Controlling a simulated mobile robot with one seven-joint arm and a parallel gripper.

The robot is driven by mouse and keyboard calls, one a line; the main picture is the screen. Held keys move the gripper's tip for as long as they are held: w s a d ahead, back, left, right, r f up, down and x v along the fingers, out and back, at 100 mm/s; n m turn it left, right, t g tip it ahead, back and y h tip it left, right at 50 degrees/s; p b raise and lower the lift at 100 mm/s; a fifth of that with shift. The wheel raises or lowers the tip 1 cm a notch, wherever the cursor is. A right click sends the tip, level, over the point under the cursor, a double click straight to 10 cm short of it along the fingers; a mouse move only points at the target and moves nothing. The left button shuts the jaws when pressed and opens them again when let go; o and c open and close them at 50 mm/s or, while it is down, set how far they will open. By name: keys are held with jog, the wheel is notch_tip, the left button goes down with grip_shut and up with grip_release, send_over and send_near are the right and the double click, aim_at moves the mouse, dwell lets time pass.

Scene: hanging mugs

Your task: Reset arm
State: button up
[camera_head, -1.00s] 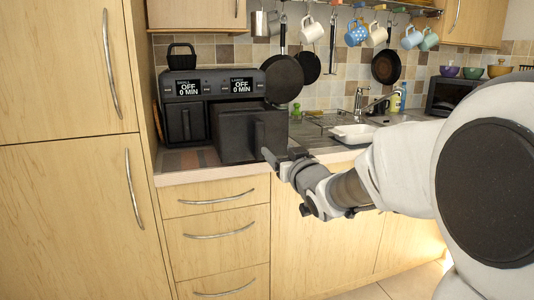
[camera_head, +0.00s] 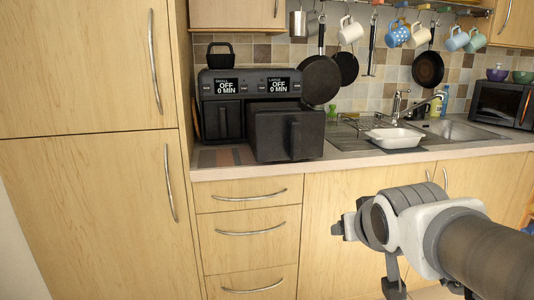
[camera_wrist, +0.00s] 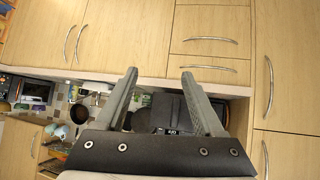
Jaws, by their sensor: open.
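My gripper (camera_head: 340,229) is in front of the lower cabinets, below counter height and apart from everything. In the wrist view its two fingers (camera_wrist: 160,74) are spread with nothing held between them. The black double air fryer (camera_head: 249,84) stands on the counter, both displays reading OFF 0 MIN. Its large right-hand drawer (camera_head: 273,137) sticks out forward from the body; the left one (camera_head: 222,121) sits flush. The wrist view is turned over and shows the fryer partly hidden between and behind the fingers.
Mugs (camera_head: 397,32) and pans (camera_head: 428,69) hang along the back wall. A white dish (camera_head: 395,138) sits by the sink (camera_head: 455,131). A tall cabinet (camera_head: 90,150) stands at left, with drawers (camera_head: 248,228) under the counter. Space around my gripper looks clear.

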jog(key=s+a+f+g+y, duration=0.1)
jog(key=s+f+g, duration=0.15)
jog(key=s, duration=0.55)
jog(key=s+a+f+g, duration=0.1)
jog(key=s+f+g, duration=0.15)
jog(key=s, duration=0.45)
notch_tip(320, 180, up, 24)
jog(key=p, duration=2.4)
jog(key=shift+w, duration=0.15)
jog(key=shift+d+r, duration=0.1)
